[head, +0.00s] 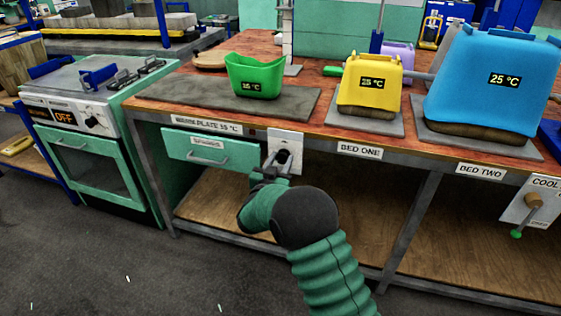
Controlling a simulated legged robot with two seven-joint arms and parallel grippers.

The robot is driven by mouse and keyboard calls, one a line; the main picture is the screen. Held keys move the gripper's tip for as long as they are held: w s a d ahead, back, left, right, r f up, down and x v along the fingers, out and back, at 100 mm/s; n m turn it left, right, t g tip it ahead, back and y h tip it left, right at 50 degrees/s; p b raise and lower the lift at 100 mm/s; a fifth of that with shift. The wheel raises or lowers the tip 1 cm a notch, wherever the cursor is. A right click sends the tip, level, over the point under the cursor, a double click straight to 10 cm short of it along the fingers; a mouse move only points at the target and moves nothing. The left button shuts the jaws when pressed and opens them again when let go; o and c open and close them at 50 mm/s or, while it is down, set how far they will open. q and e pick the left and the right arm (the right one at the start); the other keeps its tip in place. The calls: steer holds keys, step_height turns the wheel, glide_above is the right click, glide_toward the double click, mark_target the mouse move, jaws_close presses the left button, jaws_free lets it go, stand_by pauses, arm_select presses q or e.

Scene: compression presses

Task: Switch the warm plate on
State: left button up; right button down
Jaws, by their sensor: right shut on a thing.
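The warm plate (185,90) is a dark grey slab on the left of the wooden bench, with a label reading WARM PLATE 55 °C (206,124) on the bench's front edge. A light metal switch panel (290,138) with a dark knob (284,156) is fixed to the right of that label. A small dark red lamp (252,133) sits between them. My right gripper (275,166) is at the panel, shut on the knob and partly covering it. My left gripper is out of view.
A green container (256,76) reading 25 °C stands on the plate. Yellow (370,82) and blue (490,75) covers, both reading 25 °C, stand at BED ONE and BED TWO. An oven (85,125) reading OFF stands left. A COOL panel (532,205) is right.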

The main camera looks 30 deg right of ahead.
steer(key=m, duration=0.3)
steer(key=shift+f, duration=0.1)
steer(key=m+b, duration=0.1)
steer(key=m, duration=0.2)
steer(key=shift+f, duration=0.1)
steer(key=m+b, duration=0.2)
steer(key=m, duration=0.1)
steer(key=shift+s+f+m, duration=0.1)
steer(key=shift+m, duration=0.3)
steer(key=m+b, duration=0.1)
steer(key=m, duration=0.1)
steer(key=shift+d+f+m+b, duration=0.1)
steer(key=shift+f+m+b, duration=0.05)
steer(key=shift+m+b, duration=0.2)
steer(key=m+b, duration=0.1)
steer(key=m, duration=0.1)
steer(key=m+b, duration=0.4)
steer(key=shift+f, duration=0.25)
steer(key=m+b, duration=0.3)
steer(key=m, duration=0.1)
steer(key=shift+b, duration=0.4)
steer(key=shift+m+b, duration=0.45)
steer(key=shift+m, duration=0.1)
steer(key=shift+r, duration=0.1)
